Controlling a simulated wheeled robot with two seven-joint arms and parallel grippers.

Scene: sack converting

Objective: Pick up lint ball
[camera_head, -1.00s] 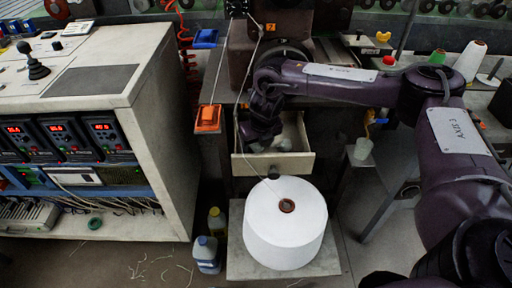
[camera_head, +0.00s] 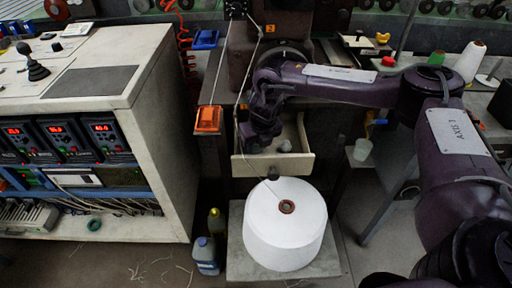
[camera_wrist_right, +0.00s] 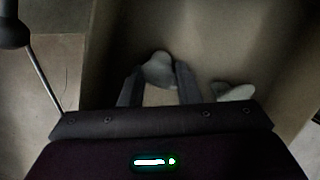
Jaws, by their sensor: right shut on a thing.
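My right gripper (camera_head: 258,147) reaches down into the open drawer (camera_head: 243,167) under the machine. In the right wrist view its two fingers (camera_wrist_right: 158,84) are closed on a pale grey lint ball (camera_wrist_right: 158,69), which sits between the fingertips. In the head view the held ball is mostly hidden by the gripper. A second pale grey lump (camera_head: 285,146) lies in the drawer to the right of the gripper; it also shows in the right wrist view (camera_wrist_right: 235,92). My left gripper is not in view.
A large white cone of yarn (camera_head: 285,235) stands on a low platform (camera_head: 240,266) in front of the drawer. A black knob (camera_head: 274,173) is at the drawer front. Bottles (camera_head: 206,254) stand left of the cone. The control cabinet (camera_head: 165,130) is at the left.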

